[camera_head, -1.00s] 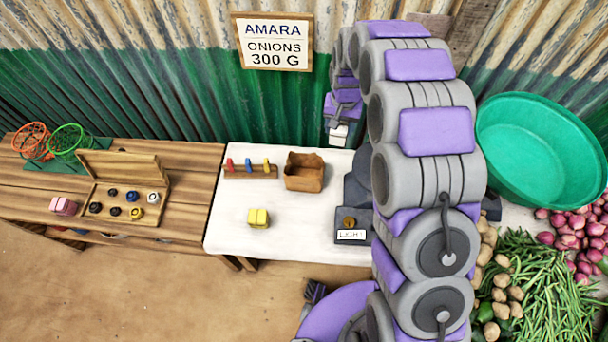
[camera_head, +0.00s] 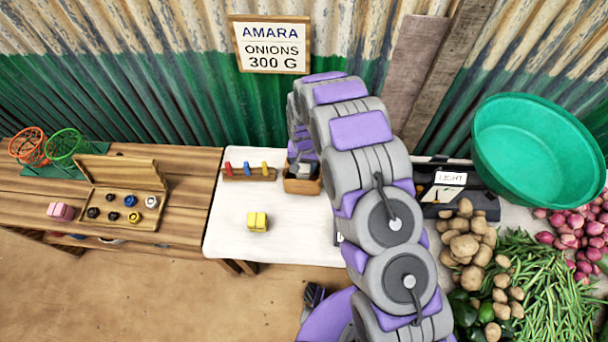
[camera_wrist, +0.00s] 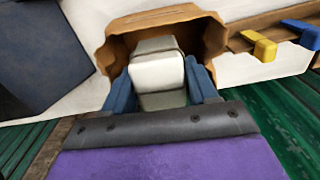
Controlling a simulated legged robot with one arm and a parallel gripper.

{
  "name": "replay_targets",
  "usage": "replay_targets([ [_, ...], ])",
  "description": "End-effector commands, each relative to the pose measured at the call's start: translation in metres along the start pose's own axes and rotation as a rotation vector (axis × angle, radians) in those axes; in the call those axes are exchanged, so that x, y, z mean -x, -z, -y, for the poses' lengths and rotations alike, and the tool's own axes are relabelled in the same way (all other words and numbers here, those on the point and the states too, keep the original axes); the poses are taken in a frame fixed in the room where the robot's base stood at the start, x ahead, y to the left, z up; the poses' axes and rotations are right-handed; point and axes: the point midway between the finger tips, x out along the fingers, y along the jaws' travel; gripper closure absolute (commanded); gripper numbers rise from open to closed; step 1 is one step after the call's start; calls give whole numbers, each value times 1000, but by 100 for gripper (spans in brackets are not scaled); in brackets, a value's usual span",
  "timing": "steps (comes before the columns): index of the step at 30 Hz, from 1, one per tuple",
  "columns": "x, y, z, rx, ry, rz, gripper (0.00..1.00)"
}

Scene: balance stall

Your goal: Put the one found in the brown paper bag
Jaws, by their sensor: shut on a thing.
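The brown paper bag (camera_head: 302,186) stands open on the white table, right of the rack with coloured pegs. It also shows in the wrist view (camera_wrist: 165,17). My gripper (camera_wrist: 163,88) is shut on a white-grey block (camera_wrist: 157,74), with a blue finger on either side of it. The block is over the bag's open mouth, and its far end appears to be within the rim. In the head view my gripper (camera_head: 300,163) is at the bag's top, partly hidden by my arm. How deep the block is cannot be told.
A small rack with red, blue and yellow pegs (camera_head: 248,172) stands just left of the bag. A yellow block (camera_head: 257,222) lies on the white table. A black device with a LIGHT label (camera_head: 450,180) stands right of my arm. An open wooden box (camera_head: 125,205) is further left.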

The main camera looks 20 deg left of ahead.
Motion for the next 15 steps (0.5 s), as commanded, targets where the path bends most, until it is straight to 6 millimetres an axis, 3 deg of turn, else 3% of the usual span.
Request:
replay_targets([
  [1,-12,-1,0,0,-2,4,87],
  [8,-30,-1,-2,1,1,1,87],
  [15,-64,-2,-5,1,4,1,87],
])
